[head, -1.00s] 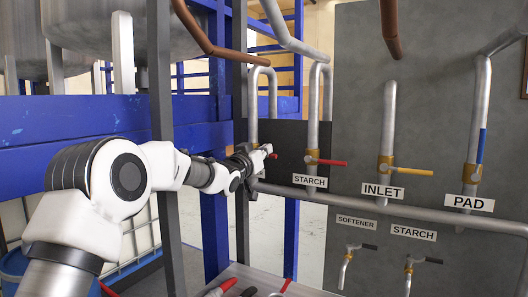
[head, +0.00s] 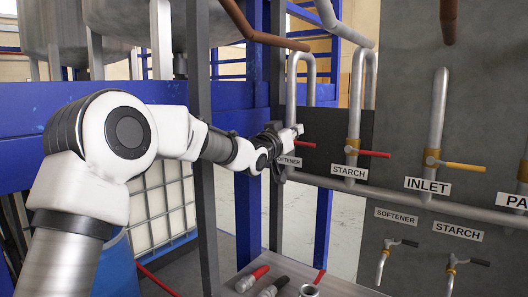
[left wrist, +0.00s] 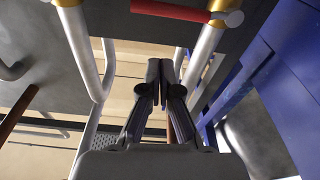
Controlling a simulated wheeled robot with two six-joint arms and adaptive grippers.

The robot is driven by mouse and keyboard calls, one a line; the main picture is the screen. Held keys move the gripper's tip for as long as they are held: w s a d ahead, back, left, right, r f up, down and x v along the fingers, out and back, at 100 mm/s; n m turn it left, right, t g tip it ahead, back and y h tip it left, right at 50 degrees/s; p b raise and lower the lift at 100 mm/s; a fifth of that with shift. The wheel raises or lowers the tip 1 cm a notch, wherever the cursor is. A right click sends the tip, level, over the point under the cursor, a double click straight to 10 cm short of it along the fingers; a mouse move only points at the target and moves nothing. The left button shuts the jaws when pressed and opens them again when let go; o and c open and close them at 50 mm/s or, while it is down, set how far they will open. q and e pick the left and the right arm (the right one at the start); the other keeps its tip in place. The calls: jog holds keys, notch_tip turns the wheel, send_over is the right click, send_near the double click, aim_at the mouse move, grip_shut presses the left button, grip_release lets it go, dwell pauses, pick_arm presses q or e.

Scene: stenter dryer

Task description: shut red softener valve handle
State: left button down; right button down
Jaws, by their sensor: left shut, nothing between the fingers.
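The red softener valve handle (head: 305,144) points out sideways to the right from its pipe, above the SOFTENER label (head: 289,161). In the left wrist view the red handle (left wrist: 172,10) lies along the top edge, level, joined to a brass valve body (left wrist: 222,6). My right gripper is out of view.
The starch valve with a red handle (head: 375,154) and the inlet valve with a yellow handle (head: 466,167) stand to the right. A dark post (head: 203,200) and blue frame (head: 249,215) are close beside my left arm. Loose fittings lie on a grey surface (head: 340,288) below.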

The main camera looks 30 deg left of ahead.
pick_arm(q)
jog(key=s+f+p, duration=0.2)
jog(key=s+p, duration=0.3)
jog(key=s, duration=1)
jog(key=shift+s+a, duration=0.2)
jog(key=shift+a, duration=0.15)
